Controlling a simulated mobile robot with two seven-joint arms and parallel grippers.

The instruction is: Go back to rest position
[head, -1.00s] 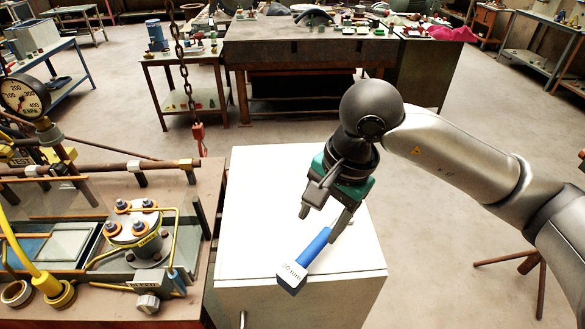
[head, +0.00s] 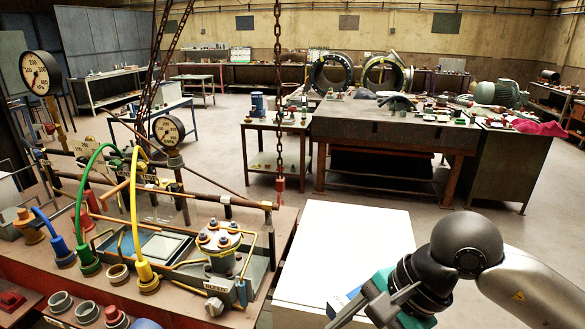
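My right arm comes in from the right, and my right gripper (head: 352,310) is at the bottom edge, over the front right part of the white cabinet (head: 345,240). Its grey fingers point down and left and are partly cut off by the frame, so their gap does not show clearly. A small blue piece (head: 347,298) shows beside the finger, mostly hidden; I cannot tell whether it touches the gripper. My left gripper is not in view.
A pipe workbench (head: 200,300) with a pressure gauge (head: 40,73), coloured hoses and a bolted flange (head: 218,238) stands left. A hanging chain (head: 278,100) with a red hook is behind the cabinet. A large table (head: 395,125) stands farther back. Floor between is clear.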

